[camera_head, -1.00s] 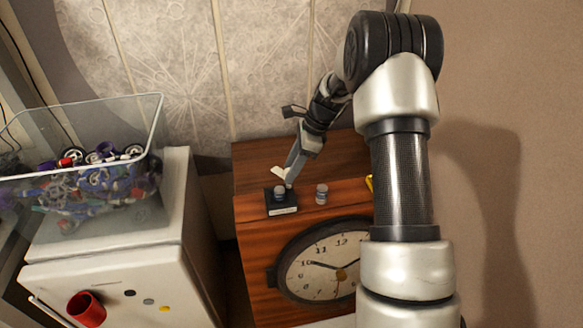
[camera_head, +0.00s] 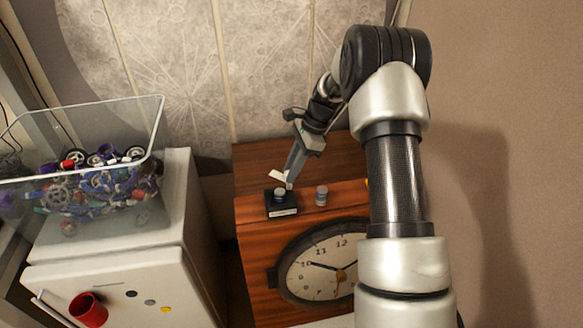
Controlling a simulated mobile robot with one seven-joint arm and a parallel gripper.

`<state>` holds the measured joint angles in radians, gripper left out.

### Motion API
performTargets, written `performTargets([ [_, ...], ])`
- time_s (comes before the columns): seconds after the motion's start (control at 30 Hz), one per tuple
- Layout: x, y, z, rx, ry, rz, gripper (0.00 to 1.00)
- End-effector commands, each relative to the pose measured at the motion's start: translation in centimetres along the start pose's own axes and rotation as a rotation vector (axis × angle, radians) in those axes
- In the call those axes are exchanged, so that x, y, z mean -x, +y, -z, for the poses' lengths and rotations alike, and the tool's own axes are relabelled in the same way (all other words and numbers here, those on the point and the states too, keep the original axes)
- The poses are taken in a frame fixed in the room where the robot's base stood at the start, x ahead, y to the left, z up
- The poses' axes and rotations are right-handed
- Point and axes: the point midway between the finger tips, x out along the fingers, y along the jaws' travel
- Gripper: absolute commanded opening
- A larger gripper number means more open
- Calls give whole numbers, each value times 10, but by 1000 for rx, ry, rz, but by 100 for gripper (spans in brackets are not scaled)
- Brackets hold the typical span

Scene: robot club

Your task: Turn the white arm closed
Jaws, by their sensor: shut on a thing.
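A small black box (camera_head: 282,211) with a pale label on its front sits on the wooden cabinet, near its front left edge. A small grey knob-like piece (camera_head: 280,194) stands on top of the box. The white arm (camera_head: 277,176) shows as a short pale piece just above and behind the box. My gripper (camera_head: 288,180) reaches down from behind, with its tip at the white arm and shut on it. The fingertips are small here, and the far side of the white arm is hidden.
A second small grey cylinder (camera_head: 321,195) stands right of the box. A wall clock (camera_head: 318,262) is on the cabinet's front (camera_head: 255,255). Left are a white fridge (camera_head: 130,260), a clear bin of parts (camera_head: 150,130) and a red cup (camera_head: 88,310).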

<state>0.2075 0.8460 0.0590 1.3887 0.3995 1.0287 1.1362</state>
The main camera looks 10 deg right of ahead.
Motion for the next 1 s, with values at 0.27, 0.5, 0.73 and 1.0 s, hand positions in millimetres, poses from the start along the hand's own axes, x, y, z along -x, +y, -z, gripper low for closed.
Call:
performTargets([
  [0.27, 2, -3, -1, 238, 0, -98, 0],
  [0.5, 1, -5, -1, 449, 1, -185, 0],
  [0.73, 0, -6, -2, 651, 1, -268, 0],
  [1.0, -1, -7, -4, 888, 2, -368, 0],
])
